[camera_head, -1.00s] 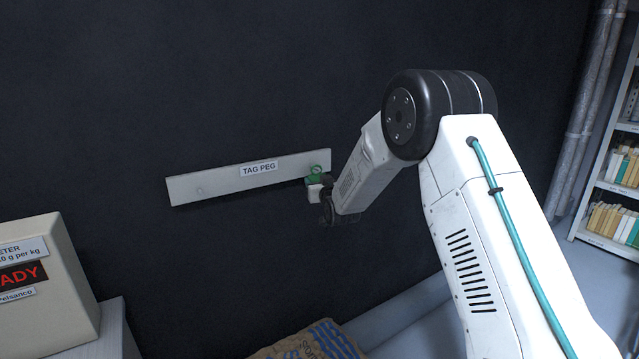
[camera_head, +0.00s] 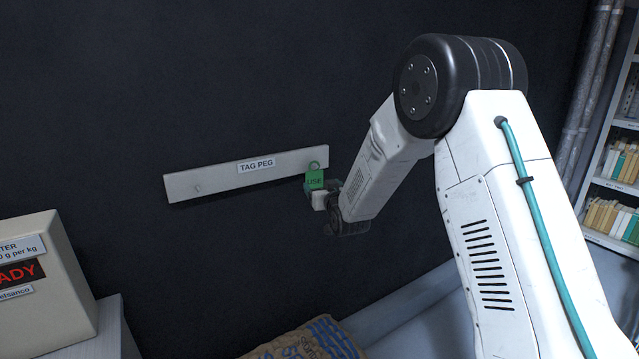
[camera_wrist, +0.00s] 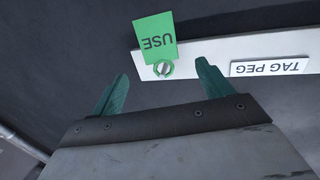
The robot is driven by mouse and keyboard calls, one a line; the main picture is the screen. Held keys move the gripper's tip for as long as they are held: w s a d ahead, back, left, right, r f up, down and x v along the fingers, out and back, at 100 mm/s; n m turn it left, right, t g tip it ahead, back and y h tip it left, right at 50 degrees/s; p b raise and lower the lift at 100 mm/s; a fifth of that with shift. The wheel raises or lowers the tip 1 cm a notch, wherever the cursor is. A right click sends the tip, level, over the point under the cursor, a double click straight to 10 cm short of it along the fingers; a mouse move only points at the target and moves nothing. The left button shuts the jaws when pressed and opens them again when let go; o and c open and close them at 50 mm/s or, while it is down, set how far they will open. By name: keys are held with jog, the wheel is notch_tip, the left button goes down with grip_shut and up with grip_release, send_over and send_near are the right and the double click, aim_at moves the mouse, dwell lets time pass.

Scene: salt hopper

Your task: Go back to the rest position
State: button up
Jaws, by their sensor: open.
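My gripper (camera_head: 314,193) is at the right end of a white wall board labelled TAG PEG (camera_head: 225,180). A green tag reading USE (camera_head: 315,180) hangs by its ring at the board's right end. In the wrist view my gripper (camera_wrist: 160,90) shows two green fingers spread wide with nothing between them. The green tag (camera_wrist: 155,38) lies beyond the fingertips, its ring around a peg on the board (camera_wrist: 215,50), apart from both fingers. In the head view the gripper is partly hidden by my wrist.
A beige meter box (camera_head: 45,270) with a red lit display stands at the lower left. A printed sack (camera_head: 310,343) lies at the bottom centre. Shelves with books or folders (camera_head: 615,165) and pipes (camera_head: 590,90) are at the right. The dark wall beside the board is clear.

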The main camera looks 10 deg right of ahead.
jog(key=s+f+g, duration=0.4)
jog(key=f+g, duration=0.1)
jog(key=f, duration=0.3)
jog(key=s+d+f+g, duration=0.1)
jog(key=s+g, duration=0.3)
jog(key=s, duration=0.5)
jog(key=s+d+r+g, duration=0.1)
jog(key=s+r, duration=0.4)
jog(key=s, duration=0.9)
jog(key=s+d+r+g, duration=0.1)
jog(key=s+r+g, duration=0.2)
jog(key=s, duration=1.2)
jog(key=s+d+r+g+h, duration=0.1)
jog(key=s+r+g, duration=0.2)
jog(key=s+r, duration=0.5)
jog(key=shift+s+r+m, duration=0.3)
jog(key=shift+s+r, duration=0.1)
jog(key=shift+s, duration=3.15)
